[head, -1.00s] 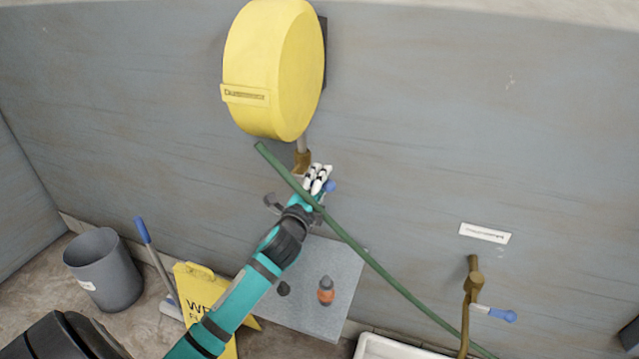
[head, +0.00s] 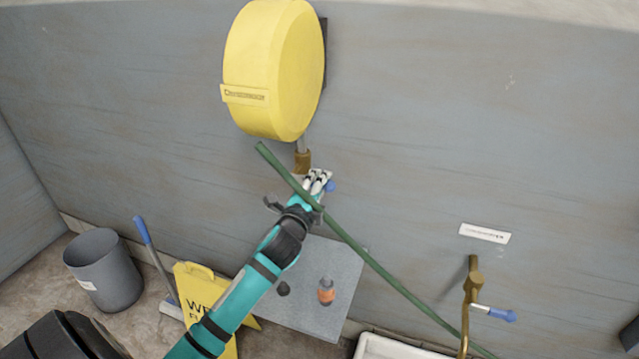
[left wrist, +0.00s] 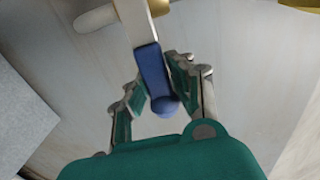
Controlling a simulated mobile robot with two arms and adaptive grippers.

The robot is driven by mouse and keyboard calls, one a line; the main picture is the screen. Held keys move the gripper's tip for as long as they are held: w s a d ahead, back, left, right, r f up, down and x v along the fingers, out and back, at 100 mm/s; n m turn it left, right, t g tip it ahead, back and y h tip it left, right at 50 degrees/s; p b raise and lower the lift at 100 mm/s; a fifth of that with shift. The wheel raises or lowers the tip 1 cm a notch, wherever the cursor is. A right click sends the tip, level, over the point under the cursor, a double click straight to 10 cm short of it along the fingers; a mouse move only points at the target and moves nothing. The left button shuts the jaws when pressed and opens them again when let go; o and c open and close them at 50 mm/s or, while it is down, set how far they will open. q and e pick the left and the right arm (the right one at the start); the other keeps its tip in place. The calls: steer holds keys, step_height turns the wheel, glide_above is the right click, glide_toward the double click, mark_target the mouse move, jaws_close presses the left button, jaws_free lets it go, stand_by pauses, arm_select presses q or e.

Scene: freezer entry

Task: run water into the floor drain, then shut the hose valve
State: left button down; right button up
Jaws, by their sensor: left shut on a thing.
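My left gripper (head: 318,182) reaches the wall just below the yellow drum-shaped unit (head: 270,70). It is shut on a blue lever handle (left wrist: 153,72) by the brass fitting (head: 303,160) there; the handle's blue end (head: 331,186) shows beside the fingers in the head view. In the left wrist view the handle lies between the fingers. No running water or floor drain can be made out. My right gripper is out of view.
A grey bin (head: 103,270), a blue-handled squeegee or brush (head: 145,232) and a yellow wet-floor sign (head: 193,283) stand at lower left. A grey board (head: 335,255) bears an orange-and-dark bottle (head: 326,290). A white basin (head: 375,348) shows at the bottom edge; a label (head: 484,233) is on the wall.

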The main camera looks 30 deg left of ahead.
arm_select(q)
steer(key=shift+r+n+p, duration=0.25)
steer(key=shift+n+p, duration=0.1)
steer(key=shift+n, duration=0.05)
steer(key=shift+r, duration=0.1)
steer(key=r+n+p, duration=0.1)
steer(key=p, duration=0.1)
steer(key=r+n+p, duration=0.1)
steer(key=n, duration=0.1)
steer(key=shift+a+r+n+p, duration=0.3)
steer(key=shift+r+p, duration=0.05)
steer(key=n+p, duration=0.1)
steer(key=a+r+n+p, duration=0.1)
steer(key=shift+s+r+n, duration=0.15)
steer(key=shift+r+n, duration=0.15)
steer(key=shift+n, duration=0.1)
steer(key=shift+a+r+n+p, duration=0.35)
steer(key=shift+n+p, duration=0.4)
steer(key=shift+n, duration=0.05)
steer(key=c, duration=1.1)
jaws_free()
steer(key=shift+s, duration=0.15)
steer(key=shift+o, duration=0.6)
steer(key=shift+f, duration=0.2)
